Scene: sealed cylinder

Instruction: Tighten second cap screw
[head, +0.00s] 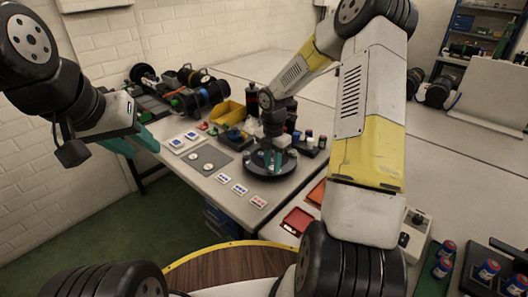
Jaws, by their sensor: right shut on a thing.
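My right gripper (273,161) reaches down over a round black base (267,173) on the table, its teal fingertips close together at the middle of the base. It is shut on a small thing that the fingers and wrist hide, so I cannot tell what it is. The sealed cylinder and its cap screws are too small or too covered to make out. My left gripper (133,146) hangs at the upper left, away from the base, in front of the table's left edge. Its two teal fingers are apart and nothing shows between them.
A yellow bin (228,113) stands behind the base, a grey mat (208,158) left of it, with several small cards near the front edge. Black cylinders on a rack (195,96) stand at the back left. A red tray (297,221) and several small jars (442,266) are at the right.

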